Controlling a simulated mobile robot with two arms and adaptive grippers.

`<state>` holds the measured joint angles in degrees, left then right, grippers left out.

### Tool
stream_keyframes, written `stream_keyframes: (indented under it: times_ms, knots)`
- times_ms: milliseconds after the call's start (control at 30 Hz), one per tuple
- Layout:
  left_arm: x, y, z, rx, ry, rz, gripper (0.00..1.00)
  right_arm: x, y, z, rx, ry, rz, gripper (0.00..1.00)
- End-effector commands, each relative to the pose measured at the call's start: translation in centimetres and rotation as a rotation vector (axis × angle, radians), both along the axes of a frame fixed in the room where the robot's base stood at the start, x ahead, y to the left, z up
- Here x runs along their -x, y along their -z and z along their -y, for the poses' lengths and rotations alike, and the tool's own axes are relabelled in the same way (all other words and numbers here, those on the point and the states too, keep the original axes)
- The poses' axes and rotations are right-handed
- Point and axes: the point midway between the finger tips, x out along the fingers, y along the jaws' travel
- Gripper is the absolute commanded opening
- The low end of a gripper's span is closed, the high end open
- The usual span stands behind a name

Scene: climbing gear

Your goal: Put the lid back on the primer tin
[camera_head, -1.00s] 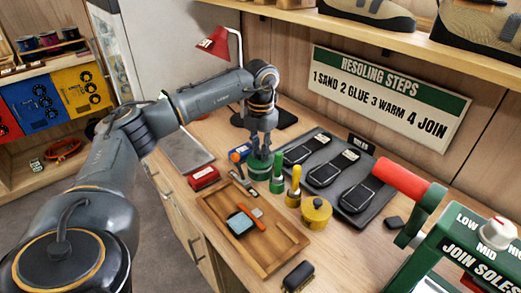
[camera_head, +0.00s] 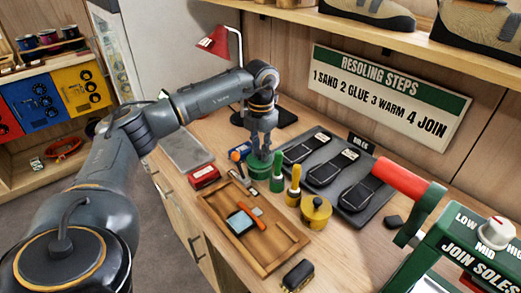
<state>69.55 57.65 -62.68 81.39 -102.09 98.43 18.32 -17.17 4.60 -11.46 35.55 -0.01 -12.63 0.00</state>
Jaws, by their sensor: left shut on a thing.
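A round green tin (camera_head: 259,168), which looks like the primer tin, stands on the bench behind the wooden tray. My left gripper (camera_head: 264,148) points straight down over its top, with its fingers closed in at the lid. The lid is small and mostly hidden by the fingers, so I cannot tell whether it is seated flat on the tin. A yellow tin (camera_head: 316,213) with a dark knob on top stands to the right and nearer. My right gripper is not in view.
A green-handled brush (camera_head: 277,176) and a yellow-handled one (camera_head: 294,180) stand close to the right of the green tin. A grey tray (camera_head: 360,200) with shoe soles lies behind them. A wooden tray (camera_head: 288,256) and a red box (camera_head: 204,177) are nearer. A green press (camera_head: 450,240) stands at the right.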

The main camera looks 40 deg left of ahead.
Motion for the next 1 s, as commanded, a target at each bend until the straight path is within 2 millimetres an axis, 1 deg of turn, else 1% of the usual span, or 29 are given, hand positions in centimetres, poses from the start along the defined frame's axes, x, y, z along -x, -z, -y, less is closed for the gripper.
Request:
stream_keyframes:
  times_ms: [133,467,500,567,600,633,833,867,900,967,1000]
  knots:
    - [-0.01,-0.04,0.01,0.0,0.0,0.0,0.0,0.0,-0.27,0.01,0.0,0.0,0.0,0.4]
    - [-0.02,0.02,0.01,0.0,0.0,0.0,0.0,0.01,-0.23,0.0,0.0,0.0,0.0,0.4]
    - [-0.02,0.02,0.01,0.0,0.0,0.0,0.22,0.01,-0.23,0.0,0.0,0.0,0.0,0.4]
    - [-0.02,0.02,0.01,0.0,0.0,0.0,0.34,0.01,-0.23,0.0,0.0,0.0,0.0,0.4]
    - [-0.02,0.02,0.01,0.0,0.0,0.0,0.43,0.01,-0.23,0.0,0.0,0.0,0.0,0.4]
    - [-0.02,0.02,0.01,0.0,0.0,0.0,0.47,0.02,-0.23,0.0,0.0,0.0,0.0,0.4]
    - [-0.01,0.02,0.01,0.0,0.0,0.0,0.47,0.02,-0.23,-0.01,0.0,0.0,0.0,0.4]
    - [-0.01,0.03,0.01,0.0,0.0,0.0,0.49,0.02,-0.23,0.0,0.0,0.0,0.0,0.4]
    - [-0.01,0.03,0.01,0.0,0.0,0.0,0.57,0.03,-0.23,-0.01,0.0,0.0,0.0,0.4]
    - [-0.01,0.03,0.01,0.0,0.0,0.0,0.69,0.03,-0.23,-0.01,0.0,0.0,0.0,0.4]
    - [-0.01,0.03,0.01,0.0,0.0,0.0,0.69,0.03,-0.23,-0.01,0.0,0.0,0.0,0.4]
